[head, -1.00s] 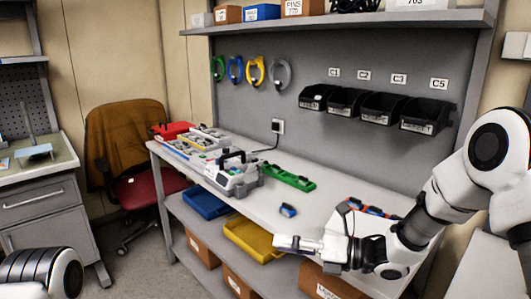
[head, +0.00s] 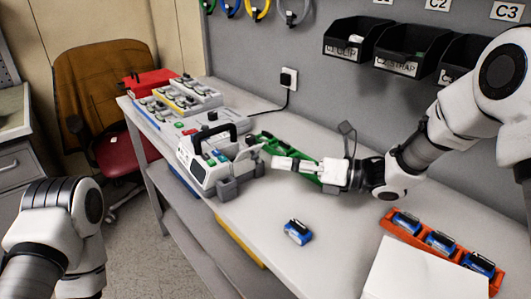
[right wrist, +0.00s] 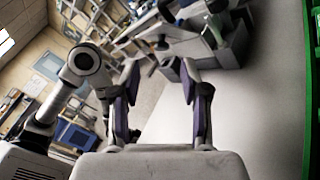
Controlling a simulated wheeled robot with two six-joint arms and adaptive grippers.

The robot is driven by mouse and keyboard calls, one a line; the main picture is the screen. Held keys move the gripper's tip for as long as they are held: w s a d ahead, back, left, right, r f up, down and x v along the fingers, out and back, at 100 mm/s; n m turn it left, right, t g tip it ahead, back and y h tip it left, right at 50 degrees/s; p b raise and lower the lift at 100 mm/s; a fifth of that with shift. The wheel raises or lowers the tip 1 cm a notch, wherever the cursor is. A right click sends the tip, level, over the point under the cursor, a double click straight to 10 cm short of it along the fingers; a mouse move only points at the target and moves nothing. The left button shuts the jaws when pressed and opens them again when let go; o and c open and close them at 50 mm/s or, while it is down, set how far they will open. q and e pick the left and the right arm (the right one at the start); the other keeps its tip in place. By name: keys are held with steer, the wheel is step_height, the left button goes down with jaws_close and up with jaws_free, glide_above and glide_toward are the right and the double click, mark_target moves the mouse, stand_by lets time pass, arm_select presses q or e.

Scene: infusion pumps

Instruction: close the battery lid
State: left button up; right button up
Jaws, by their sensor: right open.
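The infusion pump (head: 200,172) is a white and grey unit with a black carry handle, standing near the table's left edge. A pale flap (head: 249,149) sticks out at its right side; it looks like the raised battery lid, but it is too small to be sure. My right gripper (head: 276,163) is open and empty, just right of the flap, pointing left at the pump with a small gap. In the right wrist view its two fingers (right wrist: 160,72) are spread, with part of the pump (right wrist: 205,45) beyond them. My left gripper is out of view.
A blue battery (head: 298,232) lies on the white table (head: 262,275). An orange tray (head: 393,232) with several blue batteries is at the right, behind a white panel. A green tray (head: 271,146) lies behind my right gripper. Grey devices (head: 170,104) stand at the far left.

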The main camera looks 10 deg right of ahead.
mark_target(255, 159)
steer(key=x, duration=0.4)
steer(key=shift+w+a+f, duration=0.1)
steer(key=shift+w+a, duration=0.05)
steer(key=shift+w+a+f, duration=0.1)
steer(key=shift+w+a, duration=0.05)
steer(key=shift+w, duration=0.05)
steer(key=shift+s+r, duration=0.2)
steer(key=c, duration=0.3)
steer(key=shift+w+f, duration=0.1)
jaws_close()
